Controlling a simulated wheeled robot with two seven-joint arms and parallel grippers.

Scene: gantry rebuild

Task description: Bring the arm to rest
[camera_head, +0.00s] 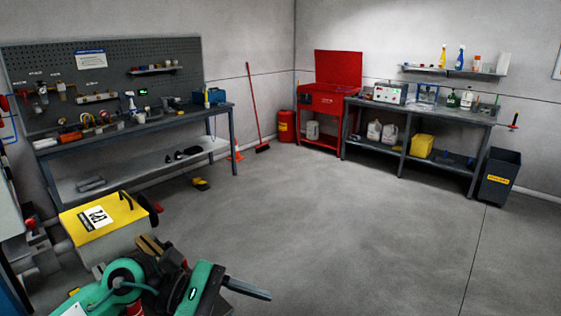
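A green and black arm (124,274), which looks like my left arm, comes in at the bottom left. It is folded, with a green and black housing (202,290) and a dark grey bar (248,288) pointing right. I cannot make out two separate fingertips, so whether the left gripper is open or shut is unclear. Nothing held can be made out. My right gripper is not in view.
A yellow-topped box (84,222) stands just behind the arm. A workbench (150,127) lines the left wall. A red cabinet (322,100), a second bench (420,112) and a dark bin (497,178) stand at the back and right. The middle floor is clear.

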